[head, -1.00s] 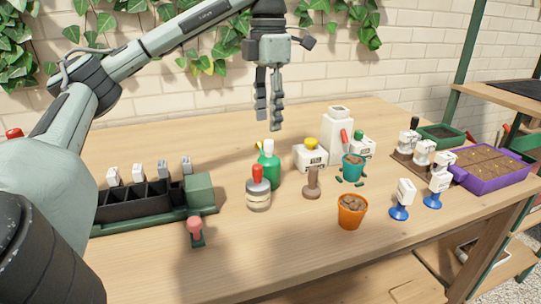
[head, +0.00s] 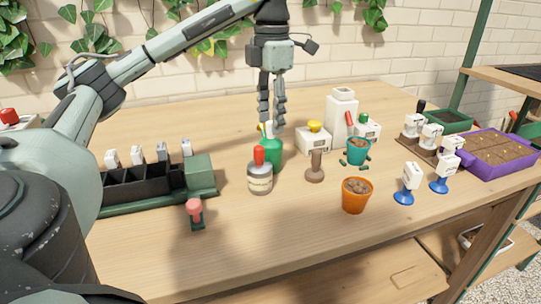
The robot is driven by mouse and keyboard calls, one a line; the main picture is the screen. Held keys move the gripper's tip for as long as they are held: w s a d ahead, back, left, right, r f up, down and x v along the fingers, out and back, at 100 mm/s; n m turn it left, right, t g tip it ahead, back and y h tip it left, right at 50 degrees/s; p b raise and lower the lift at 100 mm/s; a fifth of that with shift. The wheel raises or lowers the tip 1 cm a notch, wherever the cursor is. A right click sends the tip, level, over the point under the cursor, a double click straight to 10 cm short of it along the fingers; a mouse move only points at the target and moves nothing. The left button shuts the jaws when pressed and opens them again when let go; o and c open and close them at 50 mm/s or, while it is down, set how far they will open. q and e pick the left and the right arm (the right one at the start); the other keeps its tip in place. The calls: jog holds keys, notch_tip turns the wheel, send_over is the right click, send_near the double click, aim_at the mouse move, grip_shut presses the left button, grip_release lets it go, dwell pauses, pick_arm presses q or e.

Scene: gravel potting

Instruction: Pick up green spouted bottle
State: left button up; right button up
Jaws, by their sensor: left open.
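The green spouted bottle (head: 271,154) stands upright on the wooden table, with a pale spout on top. It is behind a grey jar with a red top (head: 259,175), which hides part of its lower left side. My left gripper (head: 271,119) points straight down, open and empty. Its fingertips are at the height of the bottle's top in the picture and overlap the spout; I cannot tell whether they touch it. My right gripper is not in view.
A wooden tamper (head: 316,168), an orange pot (head: 356,196) and a teal pot (head: 358,152) stand to the right. White boxes (head: 313,139) stand behind. A black compartment tray (head: 134,186) is at left. The front table area is clear.

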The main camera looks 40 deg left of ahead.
aim_at(267, 141)
pick_arm(q)
jog(key=shift+f, duration=1.15)
grip_shut()
